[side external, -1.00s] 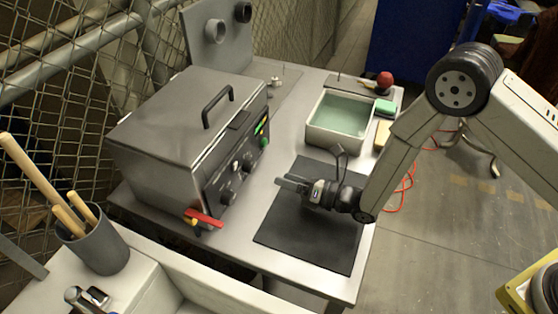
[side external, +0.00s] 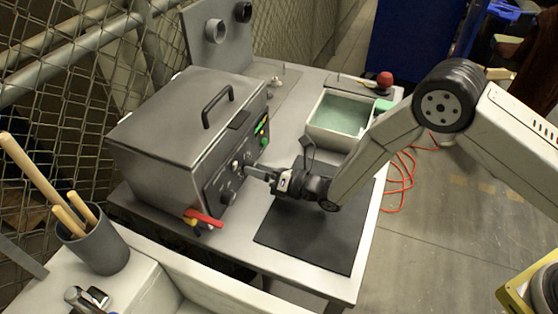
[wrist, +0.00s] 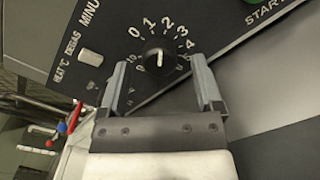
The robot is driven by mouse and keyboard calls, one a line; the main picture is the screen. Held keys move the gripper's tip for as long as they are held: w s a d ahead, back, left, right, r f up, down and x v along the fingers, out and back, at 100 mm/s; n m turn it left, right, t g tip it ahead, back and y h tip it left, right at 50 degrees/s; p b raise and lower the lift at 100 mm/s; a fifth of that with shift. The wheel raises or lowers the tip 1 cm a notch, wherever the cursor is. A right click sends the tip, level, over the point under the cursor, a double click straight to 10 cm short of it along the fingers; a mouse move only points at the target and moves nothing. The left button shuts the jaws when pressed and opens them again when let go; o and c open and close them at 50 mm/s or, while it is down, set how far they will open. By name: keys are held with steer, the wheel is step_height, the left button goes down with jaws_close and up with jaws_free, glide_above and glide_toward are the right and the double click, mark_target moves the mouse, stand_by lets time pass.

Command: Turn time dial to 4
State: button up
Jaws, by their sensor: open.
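The time dial (wrist: 157,56) is a dark round knob on the black control panel, under the word MINU, with white numbers around its top and sides. A light mark shows on its face; I cannot tell which number it points at. The 4 (wrist: 189,44) is to the dial's right. My gripper (wrist: 158,72) is open in the wrist view, with one finger on each side of the dial; contact is not visible. In the side view my gripper (side external: 252,172) reaches the front panel of the grey tank (side external: 165,135), and its fingertips partly cover the knobs there.
A second knob (side external: 228,196) sits lower on the panel. Red-handled valves (side external: 204,217) stick out by the tank's near corner. A black mat (side external: 310,235) lies under my arm. A water-filled basin (side external: 343,115) stands behind it.

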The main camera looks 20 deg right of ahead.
steer(key=shift+w+a, duration=0.1)
jaws_close()
stand_by(0.3)
steer(key=shift+m, duration=0.4)
steer(key=m, duration=0.6)
steer(key=shift+m, duration=0.4)
steer(key=m, duration=0.6)
steer(key=shift+r+g, duration=0.1)
steer(key=shift+g, duration=0.2)
steer(key=shift+m, duration=0.3)
